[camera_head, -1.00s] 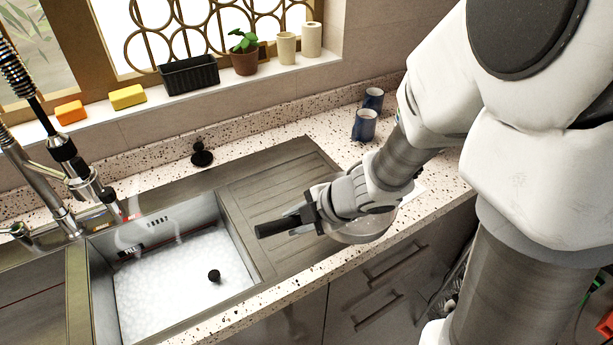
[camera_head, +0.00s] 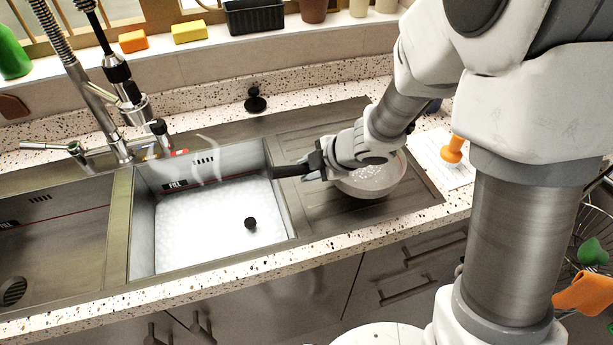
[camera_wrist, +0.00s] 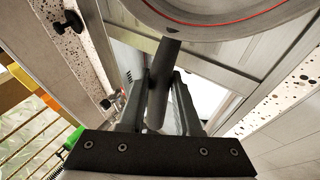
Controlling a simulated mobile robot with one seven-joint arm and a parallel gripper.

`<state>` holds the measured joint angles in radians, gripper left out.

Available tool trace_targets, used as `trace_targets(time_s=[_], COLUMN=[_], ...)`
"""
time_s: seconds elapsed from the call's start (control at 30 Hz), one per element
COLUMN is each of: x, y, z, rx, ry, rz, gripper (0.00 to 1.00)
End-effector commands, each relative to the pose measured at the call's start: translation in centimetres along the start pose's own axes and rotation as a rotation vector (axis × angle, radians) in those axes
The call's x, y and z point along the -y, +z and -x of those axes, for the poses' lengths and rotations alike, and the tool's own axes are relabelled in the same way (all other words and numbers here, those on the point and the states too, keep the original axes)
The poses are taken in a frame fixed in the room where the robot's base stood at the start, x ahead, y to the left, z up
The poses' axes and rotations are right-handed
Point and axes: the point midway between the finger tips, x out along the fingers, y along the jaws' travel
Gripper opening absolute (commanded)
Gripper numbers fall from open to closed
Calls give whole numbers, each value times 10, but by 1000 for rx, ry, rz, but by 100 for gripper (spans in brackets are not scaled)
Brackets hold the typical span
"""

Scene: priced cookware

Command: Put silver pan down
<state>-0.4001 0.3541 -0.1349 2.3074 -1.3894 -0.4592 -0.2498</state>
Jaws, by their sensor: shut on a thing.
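The silver pan (camera_head: 374,182) is round with a pale inside and a dark handle. It is over the ridged drainboard (camera_head: 418,192) right of the filled basin. I cannot tell whether its base touches the board. My gripper (camera_head: 316,166) is shut on the handle, whose dark end points left toward the basin edge. In the wrist view the handle (camera_wrist: 160,88) runs between the fingers of my gripper (camera_wrist: 160,100). My wrist hides part of the pan in the head view.
The basin (camera_head: 215,225) holds foamy water and a black stopper knob (camera_head: 250,224). A tall faucet (camera_head: 95,110) stands behind it at left. A black knob (camera_head: 255,100) is on the back counter. An orange object (camera_head: 454,148) stands right of the drainboard, past my arm.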

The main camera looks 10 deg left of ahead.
Motion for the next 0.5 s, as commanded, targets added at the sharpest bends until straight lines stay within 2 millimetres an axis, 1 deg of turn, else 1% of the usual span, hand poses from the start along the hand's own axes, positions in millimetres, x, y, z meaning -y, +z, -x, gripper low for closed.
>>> trace_targets(time_s=[0.03,0.17,0.4,0.5], x=[-2,-3,16,18], y=[-1,-1,8,10], z=[-5,-12,-38,-41], rx=[0,0,-1,1], ry=[2,1,0,3], rz=[3,1,1,0], gripper=[0,0,0,0])
